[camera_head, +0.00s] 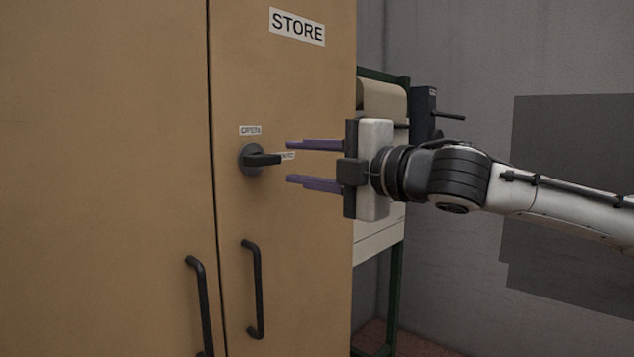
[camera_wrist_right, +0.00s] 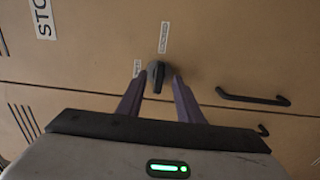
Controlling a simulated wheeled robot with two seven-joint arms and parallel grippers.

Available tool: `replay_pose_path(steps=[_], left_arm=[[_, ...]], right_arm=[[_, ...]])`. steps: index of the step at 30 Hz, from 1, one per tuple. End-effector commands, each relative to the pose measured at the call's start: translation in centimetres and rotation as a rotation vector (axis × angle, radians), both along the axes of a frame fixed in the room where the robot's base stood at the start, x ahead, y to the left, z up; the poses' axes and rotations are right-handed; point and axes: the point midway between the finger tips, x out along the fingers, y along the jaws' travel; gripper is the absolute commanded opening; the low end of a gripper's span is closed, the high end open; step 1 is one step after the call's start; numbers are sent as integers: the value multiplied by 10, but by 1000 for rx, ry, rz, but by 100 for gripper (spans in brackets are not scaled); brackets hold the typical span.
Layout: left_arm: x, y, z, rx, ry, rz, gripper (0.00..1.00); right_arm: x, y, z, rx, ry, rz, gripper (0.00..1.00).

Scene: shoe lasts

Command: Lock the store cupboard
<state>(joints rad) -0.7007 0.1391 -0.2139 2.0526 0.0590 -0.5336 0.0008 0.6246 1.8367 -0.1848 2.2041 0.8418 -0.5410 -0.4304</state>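The tan store cupboard (camera_head: 120,150) fills the left of the head view, with a STORE sign (camera_head: 297,27). On its right door is a dark rotary knob (camera_head: 258,159), its bar pointing right. A small label (camera_head: 250,130) above it seems to read OPEN; another label (camera_head: 289,155) at its right is partly hidden. My right gripper (camera_head: 288,163) is open and empty, right of the knob, one finger above its level and one below. In the right wrist view the knob (camera_wrist_right: 156,76) lies between the fingertips, with no clear contact. My left gripper is out of view.
Two dark pull handles (camera_head: 253,290) (camera_head: 202,305) stick out below the knob, either side of the door seam (camera_head: 212,180). A green-framed unit (camera_head: 378,240) stands behind, right of the cupboard. A grey wall (camera_head: 460,60) closes the right side.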

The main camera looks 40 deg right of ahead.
Motion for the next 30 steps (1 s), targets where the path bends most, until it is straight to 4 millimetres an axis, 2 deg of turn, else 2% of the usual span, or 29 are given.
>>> replay_pose_path(steps=[1,9,30], left_arm=[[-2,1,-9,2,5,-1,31],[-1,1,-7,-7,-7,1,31],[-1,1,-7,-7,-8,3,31]], right_arm=[[-6,-2,-3,-3,-5,-5,33],[-26,-2,0,0,-1,-1,33],[-28,-2,0,2,0,0,33]])
